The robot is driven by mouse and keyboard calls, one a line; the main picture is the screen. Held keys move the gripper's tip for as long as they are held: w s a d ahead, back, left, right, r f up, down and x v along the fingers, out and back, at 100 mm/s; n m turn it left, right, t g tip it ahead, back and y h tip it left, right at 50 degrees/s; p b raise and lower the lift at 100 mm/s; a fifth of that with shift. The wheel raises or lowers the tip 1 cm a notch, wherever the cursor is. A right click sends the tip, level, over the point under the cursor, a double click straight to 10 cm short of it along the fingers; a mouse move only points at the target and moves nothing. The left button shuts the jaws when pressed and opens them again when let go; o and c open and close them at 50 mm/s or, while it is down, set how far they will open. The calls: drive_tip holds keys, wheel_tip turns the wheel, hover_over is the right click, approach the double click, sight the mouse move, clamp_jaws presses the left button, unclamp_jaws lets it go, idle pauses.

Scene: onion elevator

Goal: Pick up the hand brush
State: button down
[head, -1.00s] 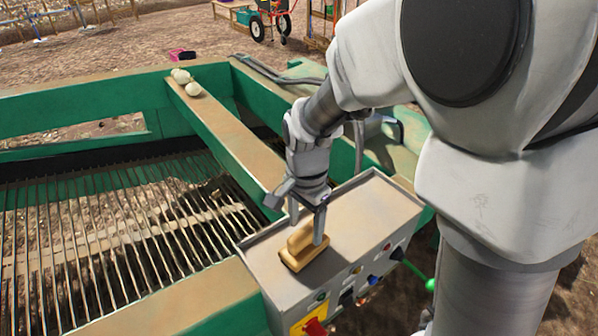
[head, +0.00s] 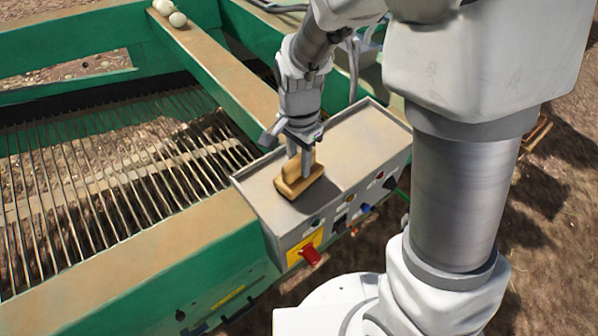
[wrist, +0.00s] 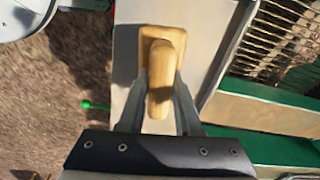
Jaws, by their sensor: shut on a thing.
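The hand brush (head: 298,186) is a tan wooden block with a raised handle. It sits on the top of the grey control box (head: 345,150), near its front left end. My gripper (head: 301,168) reaches down from above, with its fingers on either side of the handle, and is shut on it. In the wrist view the brush (wrist: 161,80) lies between the two fingertips (wrist: 160,95), with its wider base beyond them. The brush's underside is hidden, and I cannot tell whether it still touches the box top.
The box has a raised rim, and its front panel carries a red switch (head: 310,255) and several buttons. A green frame (head: 150,255) with a metal bar grate (head: 110,180) lies to the left. Pale onions (head: 172,14) rest on the far beam.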

drive_tip(key=shift+r, duration=0.15)
drive_tip(key=shift+r, duration=0.25)
drive_tip(key=r, duration=0.3)
drive_tip(key=shift+s+r+b, duration=0.2)
drive_tip(key=shift+r+b, duration=0.1)
drive_tip(key=shift+r, duration=0.1)
drive_tip(key=s+d+r, duration=0.2)
drive_tip(key=s+r, duration=0.4)
drive_tip(key=s, duration=0.5)
drive_tip(key=shift+r+b, duration=0.25)
drive_tip(key=shift+b, duration=0.2)
drive_tip(key=shift+d, duration=0.1)
drive_tip(key=c, duration=1.2)
unclamp_jaws()
clamp_jaws()
